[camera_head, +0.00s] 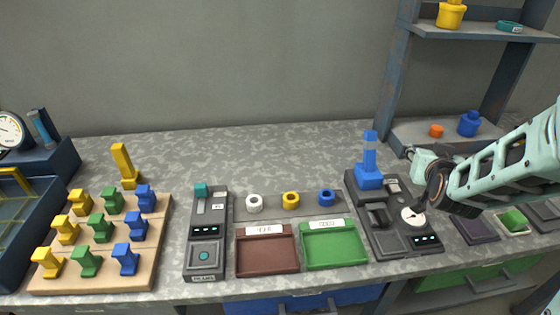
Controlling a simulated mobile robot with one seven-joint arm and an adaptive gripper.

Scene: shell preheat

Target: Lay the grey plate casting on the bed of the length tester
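I cannot make out a grey plate casting for certain; a small grey piece (393,185) shows on the right-hand device, but I cannot tell if it is that casting or part of the device. A slimmer dark device (207,250) with a teal knob and green readout stands left of centre. I cannot tell which is the length tester. My gripper (412,156) hangs above the right-hand device, apart from it; its fingers are too small and partly hidden to read.
A wooden board (50,280) with yellow, green and blue castings stands left. A brown tray (267,268) and a green tray (335,262) lie in the middle, before a grey strip with three rings. A shelf rack (395,75) stands back right. The rear bench is mostly clear.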

